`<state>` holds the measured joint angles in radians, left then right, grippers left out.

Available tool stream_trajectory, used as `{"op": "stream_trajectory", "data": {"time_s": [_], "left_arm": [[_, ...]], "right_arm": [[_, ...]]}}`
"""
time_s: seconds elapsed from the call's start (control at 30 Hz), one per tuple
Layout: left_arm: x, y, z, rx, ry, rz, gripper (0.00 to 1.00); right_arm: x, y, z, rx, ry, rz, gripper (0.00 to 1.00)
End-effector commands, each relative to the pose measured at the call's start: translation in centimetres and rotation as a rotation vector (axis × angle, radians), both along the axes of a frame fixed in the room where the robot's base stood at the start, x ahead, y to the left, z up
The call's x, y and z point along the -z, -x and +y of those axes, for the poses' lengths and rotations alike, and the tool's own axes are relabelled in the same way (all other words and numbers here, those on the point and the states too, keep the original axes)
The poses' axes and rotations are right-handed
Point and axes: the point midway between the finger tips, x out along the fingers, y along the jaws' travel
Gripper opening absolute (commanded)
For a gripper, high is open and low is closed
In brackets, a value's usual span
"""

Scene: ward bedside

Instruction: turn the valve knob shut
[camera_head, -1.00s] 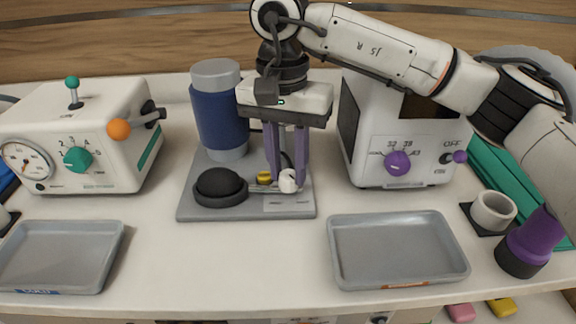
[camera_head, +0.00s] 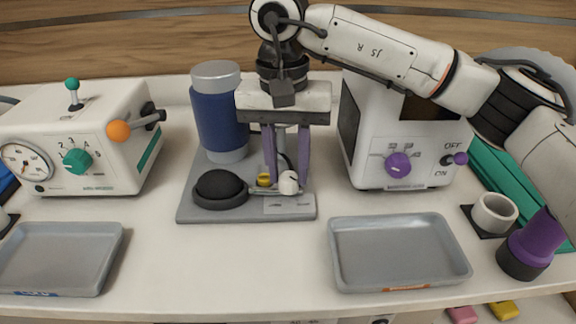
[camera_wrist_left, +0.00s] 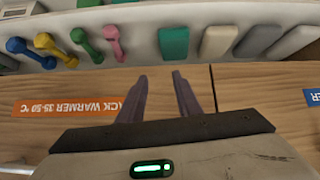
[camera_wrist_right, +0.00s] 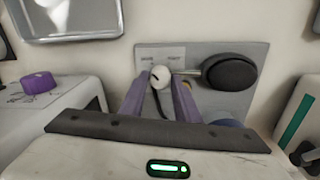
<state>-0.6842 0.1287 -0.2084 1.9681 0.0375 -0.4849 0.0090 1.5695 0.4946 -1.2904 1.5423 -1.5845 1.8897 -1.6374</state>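The small white valve knob (camera_head: 288,182) sits at the front right of a grey base plate (camera_head: 240,215). A thin pipe joins it to a black dome (camera_head: 221,186) on its left. My right gripper (camera_head: 288,178) points down at the knob, its two purple fingers on either side of it and seemingly touching. In the right wrist view the knob (camera_wrist_right: 160,77), with a dark mark, fills the gap between the fingertips. My left gripper (camera_wrist_left: 161,78) is open and empty; it shows only in the left wrist view, over the wooden counter front.
A blue cylinder (camera_head: 219,115) stands behind the dome. White devices flank the plate, one with a green knob (camera_head: 77,161), one with a purple knob (camera_head: 398,165). Two grey trays (camera_head: 400,280) lie in front. A white cup (camera_head: 493,212) stands right. Counter between the trays is clear.

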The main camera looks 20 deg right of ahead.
Motion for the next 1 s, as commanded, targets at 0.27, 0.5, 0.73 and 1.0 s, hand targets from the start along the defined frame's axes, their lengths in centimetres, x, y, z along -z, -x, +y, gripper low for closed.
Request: {"op": "stream_trajectory", "data": {"time_s": [0.27, 0.5, 0.73, 1.0], "left_arm": [[0.0, 0.0, 0.0, -0.001, 0.0, 0.001, 0.31], [0.0, 0.1, 0.0, -0.001, 0.0, 0.002, 0.31], [0.0, 0.1, 0.0, -0.001, 0.0, 0.002, 0.31], [-0.6, 0.1, 0.1, -0.003, 0.001, 0.001, 0.31]], "right_arm": [[0.0, 0.0, 0.0, 0.001, 0.0, 0.001, 0.44], [-1.2, -0.1, 0.1, 0.001, 0.0, -0.002, 0.44], [-5.7, -0.1, 0.3, 0.001, -0.002, -0.003, 0.44], [-9.8, -0.2, 0.4, 0.001, 0.001, -0.002, 0.44]]}}
